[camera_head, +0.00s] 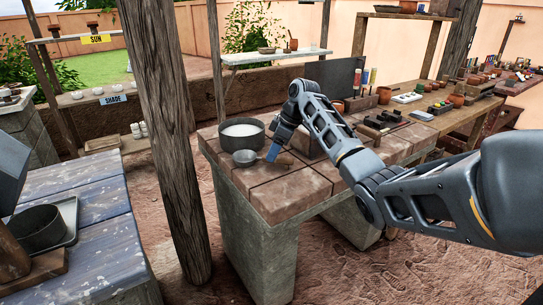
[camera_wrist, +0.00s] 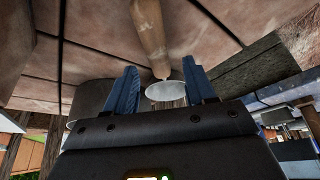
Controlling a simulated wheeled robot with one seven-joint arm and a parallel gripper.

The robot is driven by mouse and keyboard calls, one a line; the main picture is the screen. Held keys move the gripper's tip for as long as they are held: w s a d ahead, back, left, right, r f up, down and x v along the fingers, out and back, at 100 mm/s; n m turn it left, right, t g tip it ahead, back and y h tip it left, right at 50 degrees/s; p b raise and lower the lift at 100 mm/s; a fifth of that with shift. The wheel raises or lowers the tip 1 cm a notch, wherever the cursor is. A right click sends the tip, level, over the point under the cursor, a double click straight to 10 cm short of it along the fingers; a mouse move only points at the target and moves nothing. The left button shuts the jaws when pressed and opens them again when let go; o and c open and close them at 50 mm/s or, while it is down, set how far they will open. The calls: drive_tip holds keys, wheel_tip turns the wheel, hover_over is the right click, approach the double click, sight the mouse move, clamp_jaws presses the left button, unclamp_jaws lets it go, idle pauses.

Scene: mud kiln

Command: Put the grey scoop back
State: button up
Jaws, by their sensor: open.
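The grey scoop (camera_head: 245,158) lies on the brick-topped bench, just in front of a dark pot (camera_head: 242,133) with white contents. Its wooden handle (camera_head: 284,159) points right, partly hidden by my gripper. My gripper (camera_head: 273,152) is open, low over the scoop. In the wrist view, its blue fingers (camera_wrist: 161,90) stand apart, with the light grey end of the scoop (camera_wrist: 165,91) showing between them and the wooden handle (camera_wrist: 148,38) beyond. I cannot tell whether the fingers touch it. The dark pot (camera_wrist: 92,98) shows behind the left finger.
The brick bench (camera_head: 290,192) has a bare front. Dark tools and small items (camera_head: 378,122) lie on its right side. A wooden post (camera_head: 165,140) stands left of it. A blue-grey table (camera_head: 95,240) with a tray (camera_head: 70,222) is at lower left.

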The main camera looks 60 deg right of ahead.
drive_tip(key=v, duration=0.9)
drive_tip(key=shift+r, duration=0.1)
